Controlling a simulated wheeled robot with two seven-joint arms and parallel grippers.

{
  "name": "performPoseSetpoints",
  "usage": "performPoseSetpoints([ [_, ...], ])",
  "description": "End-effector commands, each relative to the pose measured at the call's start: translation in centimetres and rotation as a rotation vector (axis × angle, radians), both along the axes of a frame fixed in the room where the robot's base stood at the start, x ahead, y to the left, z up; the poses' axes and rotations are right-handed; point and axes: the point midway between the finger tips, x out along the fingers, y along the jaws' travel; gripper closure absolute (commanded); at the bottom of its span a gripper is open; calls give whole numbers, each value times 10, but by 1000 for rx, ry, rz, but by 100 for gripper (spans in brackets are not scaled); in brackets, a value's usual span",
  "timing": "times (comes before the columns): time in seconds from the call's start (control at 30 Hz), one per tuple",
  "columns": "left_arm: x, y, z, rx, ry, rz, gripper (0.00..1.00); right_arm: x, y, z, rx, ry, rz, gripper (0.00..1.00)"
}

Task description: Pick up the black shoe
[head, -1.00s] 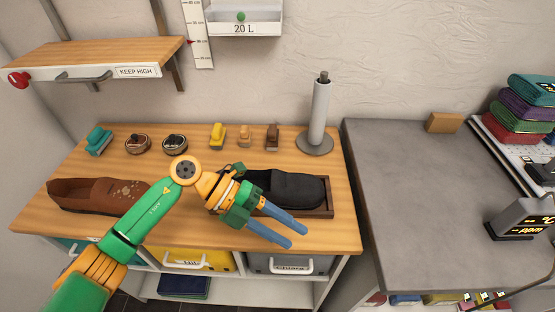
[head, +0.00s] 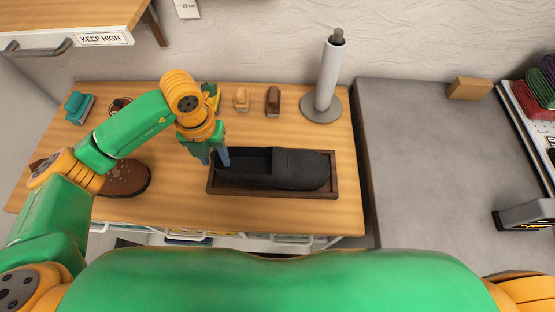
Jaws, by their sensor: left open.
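The black shoe (head: 285,168) lies in a shallow brown wooden tray (head: 332,194) on the wooden counter, its toe to the right. My left gripper (head: 215,158) points down at the shoe's left, heel end. It is open, with its blue fingers close to the tray's left end. One finger overlaps the heel edge in the picture; I cannot tell whether it touches. My right gripper is not in view.
A brown shoe (head: 125,178) lies at left, partly behind my left arm. Small brushes (head: 273,100) and a paper-towel stand (head: 328,80) line the back. A grey counter (head: 420,170) at right is mostly clear.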

Motion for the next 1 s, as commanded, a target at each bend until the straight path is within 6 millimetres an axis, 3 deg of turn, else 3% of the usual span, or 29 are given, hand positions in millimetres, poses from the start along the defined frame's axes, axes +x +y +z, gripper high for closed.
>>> performPoseSetpoints([
  [0.27, 0, 0, -10, 0, 0, -2, 52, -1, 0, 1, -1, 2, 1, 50],
  [0.43, 0, 0, -10, 0, 0, -1, 96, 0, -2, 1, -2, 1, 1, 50],
  [0.47, 0, 0, -10, -1, 0, -1, 100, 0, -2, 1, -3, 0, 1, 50],
  [1.0, 0, -1, -9, -2, -1, -1, 100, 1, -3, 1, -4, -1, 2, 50],
])
